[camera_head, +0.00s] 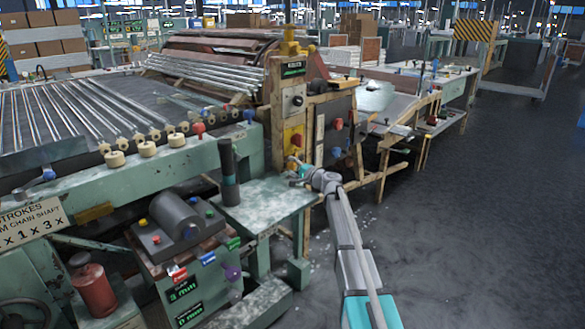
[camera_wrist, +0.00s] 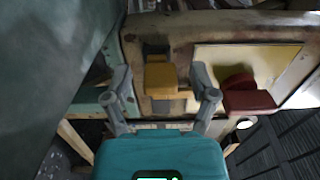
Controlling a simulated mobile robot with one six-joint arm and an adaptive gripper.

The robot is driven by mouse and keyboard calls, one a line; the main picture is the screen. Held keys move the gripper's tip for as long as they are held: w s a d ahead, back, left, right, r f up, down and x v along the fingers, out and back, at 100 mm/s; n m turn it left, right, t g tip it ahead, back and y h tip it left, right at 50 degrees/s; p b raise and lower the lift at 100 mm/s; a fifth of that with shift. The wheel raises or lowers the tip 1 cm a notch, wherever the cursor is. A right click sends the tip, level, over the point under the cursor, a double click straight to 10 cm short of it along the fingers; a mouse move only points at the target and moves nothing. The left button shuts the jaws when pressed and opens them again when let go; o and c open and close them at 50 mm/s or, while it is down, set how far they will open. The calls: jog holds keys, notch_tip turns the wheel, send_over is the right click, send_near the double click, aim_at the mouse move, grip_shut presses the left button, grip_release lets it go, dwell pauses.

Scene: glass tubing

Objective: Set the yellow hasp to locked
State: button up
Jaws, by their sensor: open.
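The yellow hasp (camera_wrist: 161,78) shows in the wrist view as a small block on a worn, pale panel, with a dark bracket just behind it. My gripper (camera_wrist: 163,92) is open, with one finger on each side of the hasp. I cannot tell whether either finger touches it. In the head view my gripper (camera_head: 296,168) is at the lower part of the wooden post, beside the green table. The hasp is small there and mostly hidden by my gripper.
A red latch (camera_wrist: 248,97) sits just right of my gripper on a pale yellow plate (camera_wrist: 270,65). A green table (camera_head: 262,203) with a dark upright cylinder (camera_head: 228,172) stands left of my gripper. Floor to the right (camera_head: 480,220) is clear.

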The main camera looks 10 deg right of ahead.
grip_shut()
jog(key=shift+w+d, duration=0.85)
jog(key=shift+d, duration=0.3)
grip_release()
jog(key=shift+s, duration=0.1)
jog(key=v, duration=1.2)
